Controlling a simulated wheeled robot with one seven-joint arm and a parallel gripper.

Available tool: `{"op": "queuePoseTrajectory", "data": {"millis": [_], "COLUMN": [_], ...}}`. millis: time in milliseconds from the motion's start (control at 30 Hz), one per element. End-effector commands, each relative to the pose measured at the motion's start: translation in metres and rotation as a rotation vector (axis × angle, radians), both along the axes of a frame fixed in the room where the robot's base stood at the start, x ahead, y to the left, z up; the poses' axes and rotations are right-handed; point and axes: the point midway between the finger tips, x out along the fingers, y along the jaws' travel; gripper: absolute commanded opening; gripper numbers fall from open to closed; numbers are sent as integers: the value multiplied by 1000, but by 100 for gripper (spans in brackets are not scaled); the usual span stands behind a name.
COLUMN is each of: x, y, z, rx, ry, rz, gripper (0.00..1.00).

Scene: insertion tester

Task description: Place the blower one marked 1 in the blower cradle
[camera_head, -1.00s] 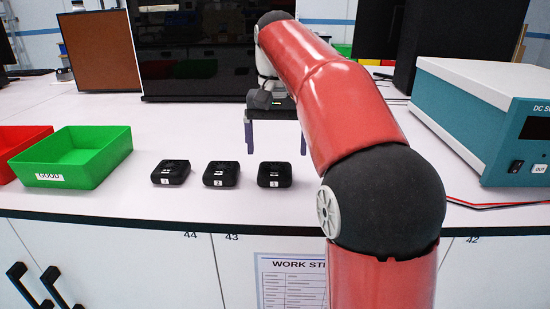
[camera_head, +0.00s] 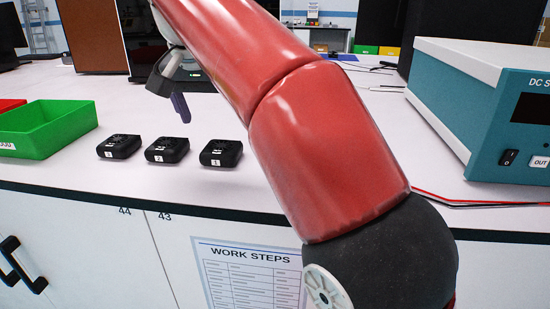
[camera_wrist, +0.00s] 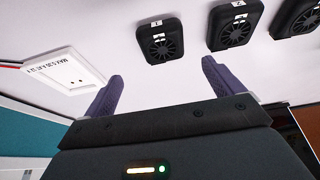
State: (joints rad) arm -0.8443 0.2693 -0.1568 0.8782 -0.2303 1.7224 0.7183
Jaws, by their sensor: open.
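Three black square blowers with round fan grilles and white number labels stand in a row on the white bench. The blower that appears marked 1 is the rightmost in the head view (camera_head: 221,154) and the leftmost in the wrist view (camera_wrist: 162,40). The middle blower (camera_head: 167,151) appears marked 2; the left one (camera_head: 119,147) has a label too small to read surely. My gripper (camera_wrist: 162,70) is open and empty, its purple fingers apart. In the head view one finger shows above and behind the middle blower. I cannot identify the blower cradle surely.
A green bin (camera_head: 45,132) stands left of the blowers, with a red bin beside it. A teal DC supply (camera_head: 490,115) stands at the right with red and black leads. A white plate with lettering (camera_wrist: 66,68) lies near blower 1 in the wrist view.

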Motion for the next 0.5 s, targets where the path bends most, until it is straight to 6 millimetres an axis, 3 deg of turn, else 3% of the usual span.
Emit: {"op": "queuePoseTrajectory", "data": {"millis": [100, 500], "x": [-5, 9], "y": [10, 10], "z": [-4, -43], "rx": [4, 2], "ry": [-12, -12], "rz": [10, 8], "gripper": [93, 93]}}
